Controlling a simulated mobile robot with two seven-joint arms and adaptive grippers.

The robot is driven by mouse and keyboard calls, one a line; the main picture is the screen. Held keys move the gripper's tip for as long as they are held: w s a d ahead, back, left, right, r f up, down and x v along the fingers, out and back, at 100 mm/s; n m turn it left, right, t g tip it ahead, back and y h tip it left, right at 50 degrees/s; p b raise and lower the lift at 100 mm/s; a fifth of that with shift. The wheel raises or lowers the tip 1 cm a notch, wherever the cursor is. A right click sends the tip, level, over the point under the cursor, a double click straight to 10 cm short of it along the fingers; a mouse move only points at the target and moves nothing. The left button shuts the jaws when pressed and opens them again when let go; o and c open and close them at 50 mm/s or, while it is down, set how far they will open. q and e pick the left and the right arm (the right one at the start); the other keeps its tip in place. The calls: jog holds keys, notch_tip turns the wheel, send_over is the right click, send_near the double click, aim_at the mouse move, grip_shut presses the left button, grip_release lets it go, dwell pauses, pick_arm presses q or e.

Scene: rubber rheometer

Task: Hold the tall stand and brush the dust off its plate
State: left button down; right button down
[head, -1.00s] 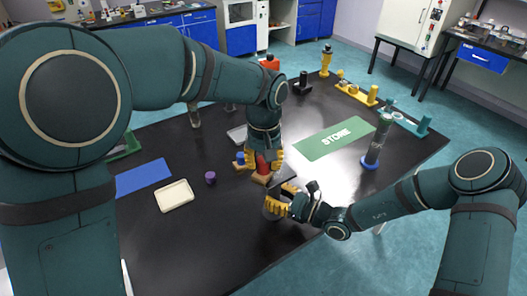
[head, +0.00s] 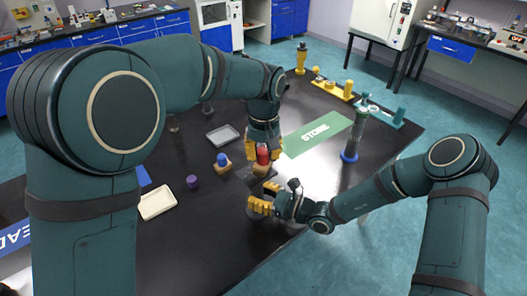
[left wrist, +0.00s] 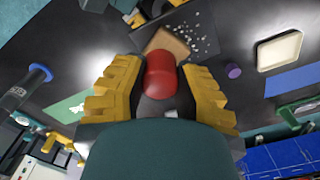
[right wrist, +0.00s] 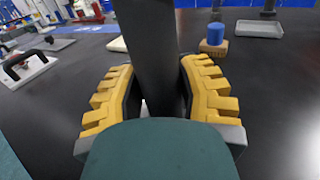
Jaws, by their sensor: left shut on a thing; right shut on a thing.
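My left gripper (head: 263,142) is shut on the red handle (left wrist: 160,78) of a brush. The brush's wooden block (left wrist: 165,42) points away from the fingers, and its red handle also shows in the head view (head: 263,155). White dust specks (left wrist: 203,38) lie on a dark plate beside the block; whether the block touches the plate I cannot tell. My right gripper (head: 262,202) is shut on a dark upright post (right wrist: 148,45), the tall stand, between its two yellow fingers. Much of the stand is hidden by the gripper in the head view.
A blue knob on a wooden block (head: 222,161) stands left of the brush, near a grey tray (head: 222,135). A purple cap (head: 192,182) and cream tray (head: 157,202) lie further left.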

pick_arm(q)
jog(key=shift+s+a+r, duration=0.1)
jog(key=shift+s+a, duration=0.8)
jog(key=shift+a, duration=0.35)
jog(key=shift+s+a, duration=0.9)
jog(key=shift+a, duration=0.3)
notch_tip(320, 180, up, 8)
pick_arm(e)
jog(key=c, duration=0.5)
grip_release()
jog(key=shift+c, duration=0.2)
jog(key=v, duration=1.2)
pick_arm(q)
jog(key=shift+d, duration=0.1)
